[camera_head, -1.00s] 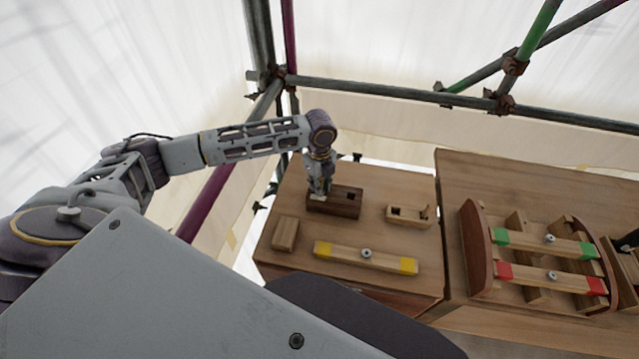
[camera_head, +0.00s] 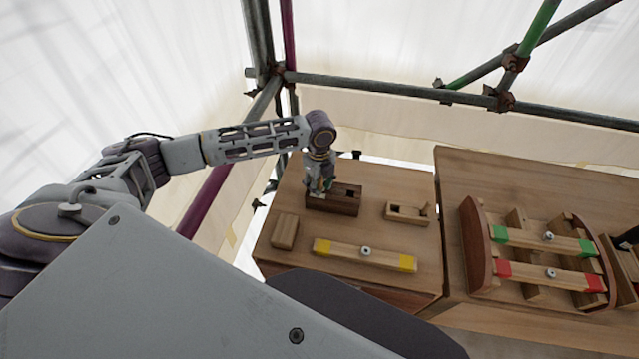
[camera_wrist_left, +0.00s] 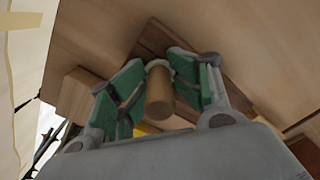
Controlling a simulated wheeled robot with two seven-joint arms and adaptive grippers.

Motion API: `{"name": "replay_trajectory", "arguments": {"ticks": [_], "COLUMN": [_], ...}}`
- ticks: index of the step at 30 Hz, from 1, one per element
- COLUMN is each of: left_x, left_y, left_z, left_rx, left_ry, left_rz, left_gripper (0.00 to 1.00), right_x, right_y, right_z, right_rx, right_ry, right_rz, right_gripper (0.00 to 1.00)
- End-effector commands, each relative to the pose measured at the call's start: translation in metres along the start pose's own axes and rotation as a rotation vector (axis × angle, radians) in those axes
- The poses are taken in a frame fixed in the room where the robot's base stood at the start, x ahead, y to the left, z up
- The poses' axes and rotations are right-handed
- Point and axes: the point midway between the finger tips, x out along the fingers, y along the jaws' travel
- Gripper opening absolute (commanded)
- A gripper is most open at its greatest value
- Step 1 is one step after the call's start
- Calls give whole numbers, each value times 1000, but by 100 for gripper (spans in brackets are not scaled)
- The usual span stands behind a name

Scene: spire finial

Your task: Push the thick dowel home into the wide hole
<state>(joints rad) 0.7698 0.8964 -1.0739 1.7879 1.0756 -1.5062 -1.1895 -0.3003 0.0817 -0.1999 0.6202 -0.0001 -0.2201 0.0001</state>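The dark wooden block (camera_head: 333,203) lies near the back left of the left table, with a square dark opening in its top toward the right. My left gripper (camera_head: 321,189) points down over the block's left part. In the left wrist view, the thick dowel (camera_wrist_left: 160,97) is a pale wooden cylinder between the green-padded fingers of the gripper (camera_wrist_left: 165,92), with a light ring at its far end. The fingers look spread, with gaps beside the dowel. The dark block (camera_wrist_left: 153,42) shows behind it. How deep the dowel sits is hidden. My right gripper is out of view.
A small pale slotted block (camera_head: 400,212) is to the right. A plain wooden block (camera_head: 284,232) and a yellow-ended bar (camera_head: 340,252) lie in front. A rack (camera_head: 474,248) with green- and red-ended bars stands on the right table. Scaffold poles (camera_head: 390,88) run behind.

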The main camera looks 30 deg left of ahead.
Motion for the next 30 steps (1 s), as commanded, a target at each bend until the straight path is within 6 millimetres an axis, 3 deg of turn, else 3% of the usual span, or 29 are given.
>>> {"name": "replay_trajectory", "arguments": {"ticks": [7, 14, 30], "left_x": [4, -6, -83], "left_y": [4, 2, 0], "left_z": [-3, -2, 0], "left_rx": [3, 3, 1], "left_ry": [4, 2, 0], "left_rz": [13, 8, 0], "left_gripper": [39, 39, 39], "right_x": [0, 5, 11], "right_y": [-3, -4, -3], "right_z": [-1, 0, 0], "right_rx": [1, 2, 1], "right_ry": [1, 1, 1], "right_rz": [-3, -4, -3], "right_gripper": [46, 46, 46]}}
